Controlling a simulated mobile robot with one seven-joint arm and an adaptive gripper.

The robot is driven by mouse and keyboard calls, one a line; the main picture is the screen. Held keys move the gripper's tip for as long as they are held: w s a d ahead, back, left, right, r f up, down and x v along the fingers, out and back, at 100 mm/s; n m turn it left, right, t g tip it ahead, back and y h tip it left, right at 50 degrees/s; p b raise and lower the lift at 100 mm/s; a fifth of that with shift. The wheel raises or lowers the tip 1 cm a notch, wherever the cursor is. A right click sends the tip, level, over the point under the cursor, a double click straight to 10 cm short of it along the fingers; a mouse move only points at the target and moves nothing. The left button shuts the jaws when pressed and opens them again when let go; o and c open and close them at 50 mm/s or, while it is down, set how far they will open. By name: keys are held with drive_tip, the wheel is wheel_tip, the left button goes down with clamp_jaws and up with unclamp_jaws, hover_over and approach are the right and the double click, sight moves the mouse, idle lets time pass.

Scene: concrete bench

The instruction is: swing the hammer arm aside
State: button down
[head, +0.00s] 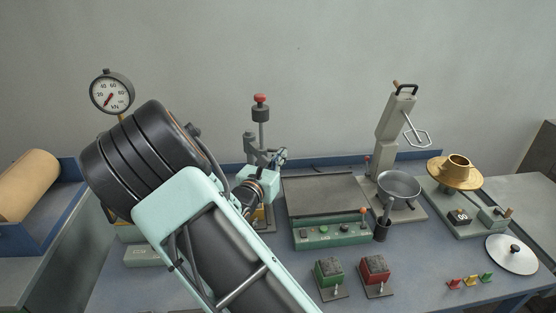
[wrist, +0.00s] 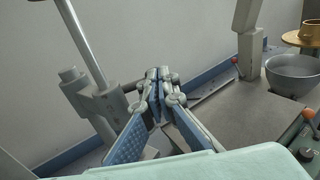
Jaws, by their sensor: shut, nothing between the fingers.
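The hammer stand is behind my wrist at the back of the bench. Its upright rod (head: 261,132) carries a dark weight and a red knob (head: 260,98). A grey bracket, which looks like the hammer arm (head: 250,143), joins the rod; its lower part is hidden by my wrist. In the wrist view the rod (wrist: 84,42) leans across the left, with the grey bracket (wrist: 104,104) below it. My gripper (head: 283,153) is just right of the bracket. In the wrist view my gripper (wrist: 159,74) is shut and empty, its fingertips together; whether a finger touches the bracket I cannot tell.
A flat grey plate with a green control box (head: 332,235) lies right of the stand. Further right are a grey bowl (head: 399,185) on a tall mixer (head: 393,130) and a brass cone (head: 455,172). A green and a red block (head: 375,268) stand in front.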

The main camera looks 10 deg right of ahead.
drive_tip(key=w+a+b+x, duration=0.1)
drive_tip(key=b+x, duration=0.4)
drive_tip(key=x, duration=0.7)
drive_tip(key=shift+w+r, duration=0.25)
drive_tip(key=shift+r, duration=0.1)
idle(0.5)
